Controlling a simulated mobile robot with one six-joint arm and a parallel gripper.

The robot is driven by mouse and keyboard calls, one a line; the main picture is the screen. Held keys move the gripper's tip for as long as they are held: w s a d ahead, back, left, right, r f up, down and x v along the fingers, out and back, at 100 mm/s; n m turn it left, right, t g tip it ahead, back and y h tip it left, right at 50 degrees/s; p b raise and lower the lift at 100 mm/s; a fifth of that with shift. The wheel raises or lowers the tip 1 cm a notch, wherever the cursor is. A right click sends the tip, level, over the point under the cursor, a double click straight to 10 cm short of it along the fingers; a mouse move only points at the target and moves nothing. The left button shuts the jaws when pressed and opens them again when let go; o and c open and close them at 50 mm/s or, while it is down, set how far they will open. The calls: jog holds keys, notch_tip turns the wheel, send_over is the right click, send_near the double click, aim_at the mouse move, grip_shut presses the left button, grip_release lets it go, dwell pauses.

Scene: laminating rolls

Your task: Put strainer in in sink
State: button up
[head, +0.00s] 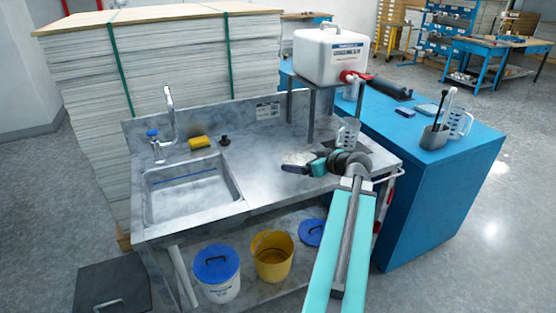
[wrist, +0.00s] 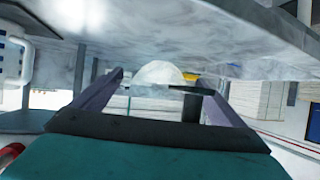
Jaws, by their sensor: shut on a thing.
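The strainer, a pale translucent dome with a dark rim, shows between my fingertips in the wrist view (wrist: 158,73). In the head view it is a small whitish shape (head: 298,157) above the right part of the steel counter. My gripper (head: 291,165) is shut on it, reaching in from the right with its dark fingers pointing left. In the wrist view my gripper (wrist: 160,84) has one finger on each side of the strainer. The sink (head: 193,202) is a rectangular steel basin at the left of the counter, apart from my gripper. Its basin looks empty.
A faucet (head: 168,118), yellow sponge (head: 200,142) and small black object (head: 224,140) stand behind the sink. The counter between sink and gripper is clear.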

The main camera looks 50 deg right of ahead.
jog(key=p, duration=0.4)
send_over(281, 159)
jog(key=shift+s+f, duration=0.2)
jog(key=shift+f, duration=0.5)
jog(key=shift+f, duration=0.15)
jog(key=shift+f+p, duration=0.7)
jog(key=shift+f, duration=0.95)
jog(key=shift+f, duration=0.15)
jog(key=o, duration=0.7)
jog(key=shift+b, duration=0.3)
jog(key=shift+o, duration=0.5)
jog(key=shift+r+p, duration=0.2)
jog(key=shift+p, duration=0.15)
